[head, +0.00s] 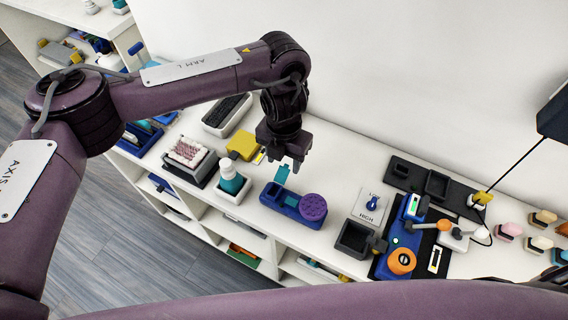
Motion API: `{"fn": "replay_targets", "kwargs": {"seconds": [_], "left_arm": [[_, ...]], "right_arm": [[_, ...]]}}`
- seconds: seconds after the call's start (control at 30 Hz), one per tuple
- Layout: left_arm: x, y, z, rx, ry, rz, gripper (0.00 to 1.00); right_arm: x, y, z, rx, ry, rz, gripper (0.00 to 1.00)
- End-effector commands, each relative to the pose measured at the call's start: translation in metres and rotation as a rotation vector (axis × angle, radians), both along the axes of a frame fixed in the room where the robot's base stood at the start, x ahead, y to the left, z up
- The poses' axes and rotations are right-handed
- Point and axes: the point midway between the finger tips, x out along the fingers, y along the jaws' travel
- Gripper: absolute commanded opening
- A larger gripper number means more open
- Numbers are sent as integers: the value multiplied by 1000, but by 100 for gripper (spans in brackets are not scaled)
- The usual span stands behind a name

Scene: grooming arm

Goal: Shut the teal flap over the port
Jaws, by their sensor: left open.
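The small teal flap (282,173) stands raised at the left part of a blue block (287,209). A round purple knob (313,207) sits on the block's right end. The port at the flap's foot is too small to make out. My left gripper (284,161) points down just above and behind the flap, its fingers apart. I cannot tell whether a finger touches the flap. My right gripper is out of the picture.
A teal-and-white bottle (231,178) in a tray and a bristled brush block (187,152) stand left of the blue block. A yellow block (242,145) lies behind. A switch plate (369,205) and a dark open box (353,239) stand right. The counter's front edge is close.

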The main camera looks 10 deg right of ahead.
Motion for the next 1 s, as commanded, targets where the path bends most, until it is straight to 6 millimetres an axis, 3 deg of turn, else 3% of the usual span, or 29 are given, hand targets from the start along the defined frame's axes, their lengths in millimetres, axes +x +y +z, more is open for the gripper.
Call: {"fn": "replay_targets", "kwargs": {"seconds": [0.2,0.57,0.9,1.0], "left_arm": [[0,-1,-28,-2,0,2,49],[0,-1,-33,-1,-2,0,49],[0,-1,-33,-2,-1,1,5],[0,0,-33,-3,-3,1,4]], "right_arm": [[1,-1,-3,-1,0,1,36],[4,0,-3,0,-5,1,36],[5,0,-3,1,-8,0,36],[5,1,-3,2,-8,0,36]]}}
